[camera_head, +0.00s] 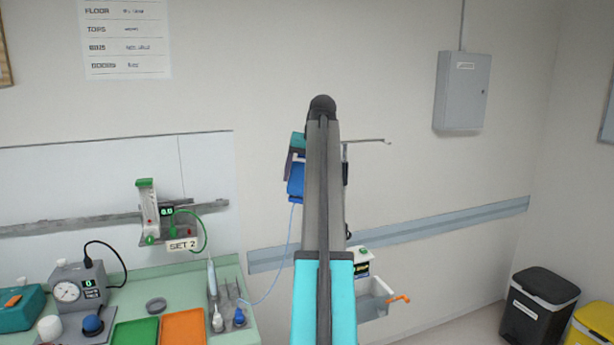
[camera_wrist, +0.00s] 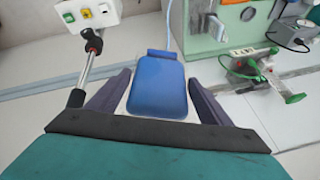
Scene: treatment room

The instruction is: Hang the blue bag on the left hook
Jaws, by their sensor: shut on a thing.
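The blue bag (camera_head: 296,184) hangs below my gripper (camera_head: 298,152), left of my arm in the head view. In the wrist view the blue bag (camera_wrist: 158,88) lies between the two dark fingers of my gripper (camera_wrist: 160,79), which is shut on it. A thin pale-blue tube runs from the bag down to the bench. A metal pole with a thin hook arm (camera_head: 368,141) reaching right stands behind my arm. The left hook is hidden behind my arm and gripper. The pole (camera_wrist: 86,65) shows at the left in the wrist view, apart from the bag.
A white box (camera_head: 362,262) sits low on the pole, above a tray with an orange tap. The green bench (camera_head: 183,286) at left holds a gauge unit (camera_head: 75,292), coloured trays and tools. A wall rail (camera_head: 440,227) runs behind. Bins (camera_head: 540,305) stand at right.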

